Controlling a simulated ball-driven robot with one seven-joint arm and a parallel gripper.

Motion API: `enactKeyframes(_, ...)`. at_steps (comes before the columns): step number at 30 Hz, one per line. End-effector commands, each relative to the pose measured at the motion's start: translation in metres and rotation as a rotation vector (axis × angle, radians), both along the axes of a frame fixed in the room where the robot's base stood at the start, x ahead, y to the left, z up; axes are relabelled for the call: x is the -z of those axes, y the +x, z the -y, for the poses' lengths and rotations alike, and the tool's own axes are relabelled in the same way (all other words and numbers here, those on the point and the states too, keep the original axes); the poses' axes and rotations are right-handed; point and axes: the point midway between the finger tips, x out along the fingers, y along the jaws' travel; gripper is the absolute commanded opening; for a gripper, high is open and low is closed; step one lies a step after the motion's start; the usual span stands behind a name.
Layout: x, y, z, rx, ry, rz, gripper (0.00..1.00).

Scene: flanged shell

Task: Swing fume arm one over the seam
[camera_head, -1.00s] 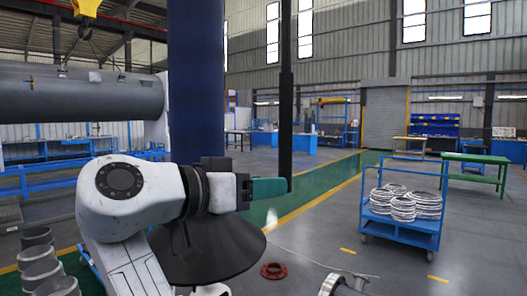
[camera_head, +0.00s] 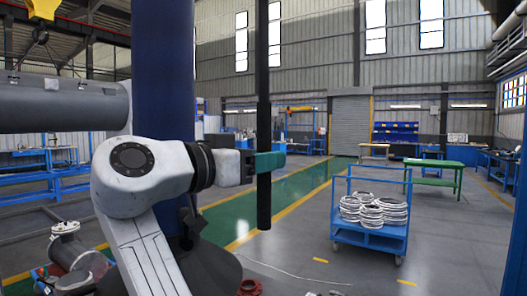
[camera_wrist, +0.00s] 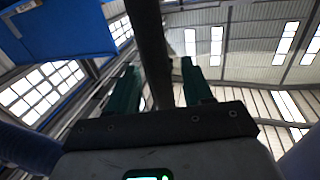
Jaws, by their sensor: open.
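A thick dark-blue vertical tube (camera_head: 163,70) stands at left centre in the head view, with a dark cone-shaped hood (camera_head: 215,268) low beside it. A thin black vertical pole (camera_head: 263,120) hangs right of the tube. My gripper (camera_head: 268,162) has teal fingers and is level with the pole's lower part.
A blue cart (camera_head: 368,236) with wire coils stands at the right. A green table (camera_head: 433,164) is behind it. A red flange (camera_head: 249,288) lies on the floor beside the hood. Pipe fittings (camera_head: 68,243) are at lower left. The floor between cart and hood is mostly clear.

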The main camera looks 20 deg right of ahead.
Motion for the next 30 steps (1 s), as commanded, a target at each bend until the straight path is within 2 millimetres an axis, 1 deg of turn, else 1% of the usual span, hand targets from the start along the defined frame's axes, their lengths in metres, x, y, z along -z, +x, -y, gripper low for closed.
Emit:
enactKeyframes(1, -0.0008, 0.0014, 0.0044, 0.001, 0.001, 0.0, 0.51)
enactKeyframes(4, 0.0002, 0.0032, 0.009, 0.001, 0.001, 0.0, 0.51)
enactKeyframes(13, 0.0008, 0.0039, 0.0103, 0.0, 0.001, 0.0, 0.51)
enactKeyframes(27, 0.0006, 0.0038, 0.0099, 0.0, 0.0, 0.0, 0.06)
enactKeyframes(29, 0.0006, 0.0038, 0.0099, 0.0, 0.0, 0.0, 0.0)
enactKeyframes(30, 0.0005, 0.0038, 0.0099, 0.0, 0.0, 0.0, 0.0)
